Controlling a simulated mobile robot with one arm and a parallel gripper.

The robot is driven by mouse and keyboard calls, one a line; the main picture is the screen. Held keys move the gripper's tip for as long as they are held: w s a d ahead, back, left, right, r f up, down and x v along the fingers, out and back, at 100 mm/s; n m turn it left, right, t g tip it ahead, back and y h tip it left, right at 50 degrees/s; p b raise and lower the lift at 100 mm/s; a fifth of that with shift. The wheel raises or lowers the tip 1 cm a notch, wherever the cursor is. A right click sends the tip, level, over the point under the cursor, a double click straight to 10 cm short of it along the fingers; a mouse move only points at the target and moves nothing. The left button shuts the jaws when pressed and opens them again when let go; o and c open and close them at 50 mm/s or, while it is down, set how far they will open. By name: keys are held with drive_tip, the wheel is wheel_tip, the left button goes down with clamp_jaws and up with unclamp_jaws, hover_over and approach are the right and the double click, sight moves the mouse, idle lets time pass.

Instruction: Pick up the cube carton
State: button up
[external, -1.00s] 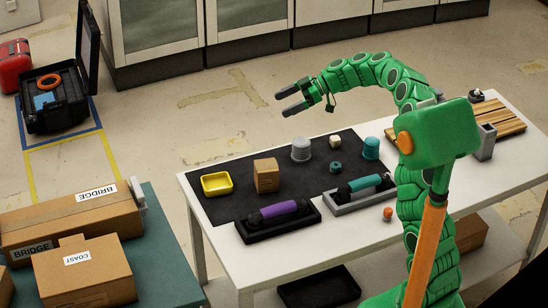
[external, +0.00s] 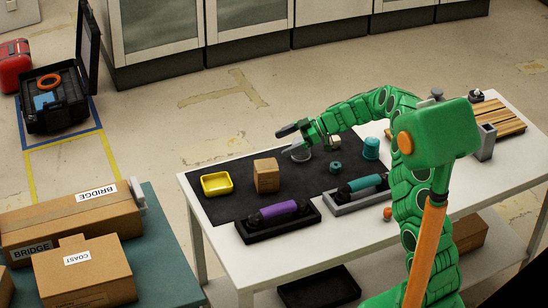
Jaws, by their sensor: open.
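The cube carton (external: 266,176) is a small brown cardboard box. It stands upright on the black mat (external: 222,207) on the white table, just right of the yellow tray. My gripper (external: 286,140) is open and empty, with its dark fingers pointing left. In the picture it is above and to the right of the carton, apart from it.
A yellow tray (external: 216,183) is left of the carton. A purple handset (external: 278,210) and a teal handset (external: 364,184) lie in cradles in front. A teal cup (external: 371,148), teal ring (external: 335,167) and pale cube (external: 335,142) are to the right.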

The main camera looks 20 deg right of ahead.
approach(255, 176)
drive_tip(key=shift+a+f, duration=0.2)
drive_tip(key=shift+a, duration=0.75)
drive_tip(key=shift+a+f, duration=0.2)
drive_tip(key=shift+a, duration=0.75)
drive_tip(key=shift+a+f, duration=0.2)
drive_tip(key=shift+a, duration=0.75)
drive_tip(key=c, duration=1.1)
